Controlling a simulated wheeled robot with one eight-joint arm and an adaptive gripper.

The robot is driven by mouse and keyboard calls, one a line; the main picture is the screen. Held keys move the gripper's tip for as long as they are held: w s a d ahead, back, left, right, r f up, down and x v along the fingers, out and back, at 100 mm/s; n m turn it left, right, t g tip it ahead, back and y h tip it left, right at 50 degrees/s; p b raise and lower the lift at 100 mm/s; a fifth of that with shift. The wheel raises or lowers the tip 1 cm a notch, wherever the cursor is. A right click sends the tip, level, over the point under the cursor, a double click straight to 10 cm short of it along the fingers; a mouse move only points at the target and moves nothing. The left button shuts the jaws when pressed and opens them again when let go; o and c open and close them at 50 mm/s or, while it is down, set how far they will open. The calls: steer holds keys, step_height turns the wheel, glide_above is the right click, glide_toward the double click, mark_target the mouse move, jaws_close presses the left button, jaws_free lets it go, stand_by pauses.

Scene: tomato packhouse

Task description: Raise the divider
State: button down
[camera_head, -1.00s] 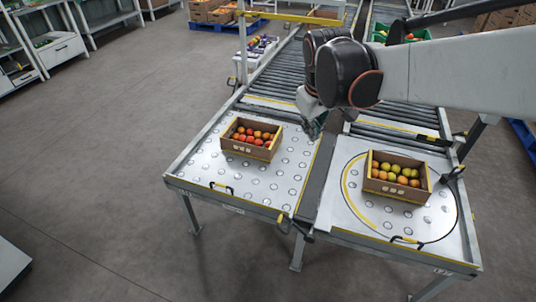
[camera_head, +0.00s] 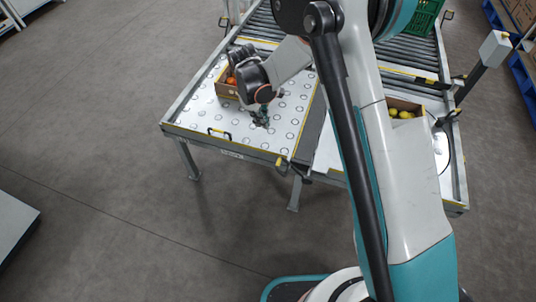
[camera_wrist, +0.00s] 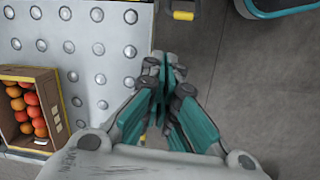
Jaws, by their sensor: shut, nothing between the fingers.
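A dark strip (camera_head: 312,135) runs front to back between the ball-stud table and the right-hand table. A yellow edge lines its left side. I cannot tell for sure whether it is the divider; no raised panel shows there. A small yellow-and-black handle (camera_head: 280,162) sticks out at the front edge near the strip. It also shows at the top of the wrist view (camera_wrist: 183,14). My gripper (camera_head: 262,121) is shut and empty over the front part of the ball-stud table, left of the handle. In the wrist view its teal fingers (camera_wrist: 165,80) meet, apart from the handle.
A crate of red tomatoes (camera_head: 227,92) sits on the ball-stud table (camera_head: 190,115), behind my gripper. Another crate (camera_head: 404,104) is on the right-hand table, partly hidden by my arm. A black handle (camera_head: 220,133) is on the table's front left. The floor in front is clear.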

steer(key=s+a+f+n+g, duration=0.1)
steer(key=a+f, duration=0.2)
steer(key=f, duration=0.6)
steer(key=shift+s+f+n+h, duration=0.2)
steer(key=shift+s+n+h, duration=0.15)
steer(key=shift+n+h, duration=0.05)
steer(key=w+b+x, duration=0.1)
steer(key=b+x, duration=0.3)
steer(key=x, duration=0.6)
steer(key=s+d+r, duration=0.1)
steer(key=s+d+r+b, duration=0.1)
steer(key=d, duration=0.1)
steer(key=shift+r, duration=0.15)
